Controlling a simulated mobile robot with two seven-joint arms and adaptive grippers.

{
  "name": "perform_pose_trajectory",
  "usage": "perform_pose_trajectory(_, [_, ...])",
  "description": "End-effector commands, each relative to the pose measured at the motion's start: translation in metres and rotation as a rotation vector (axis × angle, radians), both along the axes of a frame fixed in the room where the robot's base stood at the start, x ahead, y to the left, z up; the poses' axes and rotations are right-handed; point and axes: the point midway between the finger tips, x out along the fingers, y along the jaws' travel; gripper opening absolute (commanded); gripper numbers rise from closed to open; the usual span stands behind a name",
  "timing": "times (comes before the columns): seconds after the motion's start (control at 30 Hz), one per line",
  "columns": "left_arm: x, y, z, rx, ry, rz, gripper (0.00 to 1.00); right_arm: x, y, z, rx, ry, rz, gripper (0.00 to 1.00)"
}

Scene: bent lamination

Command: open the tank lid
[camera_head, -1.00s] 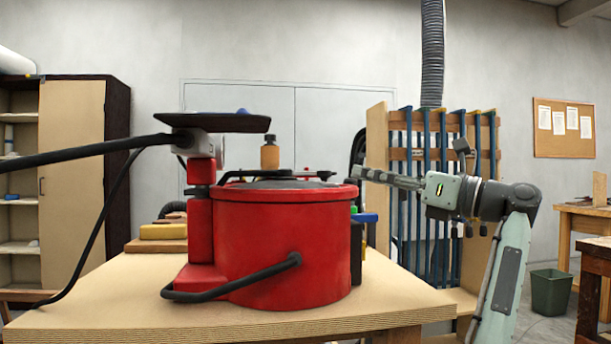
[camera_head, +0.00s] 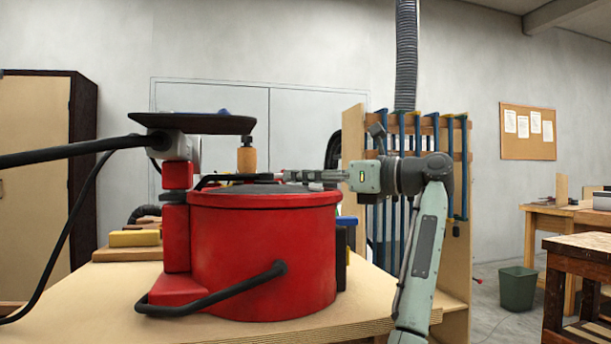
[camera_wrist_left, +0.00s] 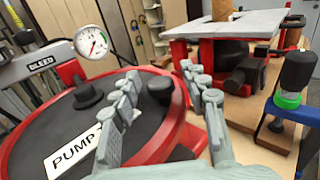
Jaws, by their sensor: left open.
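The red tank (camera_head: 265,255) stands on the bench with a dark lid (camera_head: 250,188) on top inside its red rim. In the left wrist view the dark lid (camera_wrist_left: 60,125) carries a "PUMP" label, a gauge and black knobs. My left gripper (camera_head: 287,176) reaches in from the picture's right, its fingers over the right part of the lid. In the left wrist view my open left gripper (camera_wrist_left: 160,80) has one finger on either side of a black knob (camera_wrist_left: 160,90) near the rim. Contact with the knob cannot be told. The lid lies on the tank. My right gripper is not in view.
A dark flat plate (camera_head: 193,123) on a red post stands at the tank's left. A brown bottle (camera_head: 246,158) shows behind the lid. Yellow and wooden blocks (camera_head: 133,239) lie at left. A clamp rack (camera_head: 420,190) stands behind my arm. The bench front (camera_head: 75,305) is clear.

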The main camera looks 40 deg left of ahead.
Motion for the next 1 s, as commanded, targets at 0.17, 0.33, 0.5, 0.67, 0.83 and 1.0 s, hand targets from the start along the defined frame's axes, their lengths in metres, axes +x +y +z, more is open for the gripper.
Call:
perform_pose_trajectory(0.17, [-0.0001, 0.0015, -0.0001, 0.0, 0.0, 0.0, 0.44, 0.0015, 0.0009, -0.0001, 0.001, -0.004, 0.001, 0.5])
perform_pose_trajectory(0.33, [-0.0001, 0.0013, -0.0001, 0.001, 0.0, 0.0, 0.33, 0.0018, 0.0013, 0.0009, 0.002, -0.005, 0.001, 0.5])
perform_pose_trajectory(0.5, [-0.0001, 0.0012, 0.0, 0.001, 0.0, 0.0, 0.12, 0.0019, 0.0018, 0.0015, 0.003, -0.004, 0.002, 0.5])
perform_pose_trajectory(0.67, [-0.0002, 0.0011, 0.0, 0.001, 0.0, 0.0, 0.0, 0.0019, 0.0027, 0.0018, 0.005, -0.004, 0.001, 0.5])
perform_pose_trajectory(0.83, [-0.0002, 0.001, 0.0001, 0.001, 0.0, 0.0, 0.0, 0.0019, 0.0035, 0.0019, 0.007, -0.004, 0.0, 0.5])
perform_pose_trajectory(1.0, [-0.0016, 0.0034, -0.0005, 0.0, 0.0, 0.0, 0.0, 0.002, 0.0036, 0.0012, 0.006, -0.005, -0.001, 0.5])
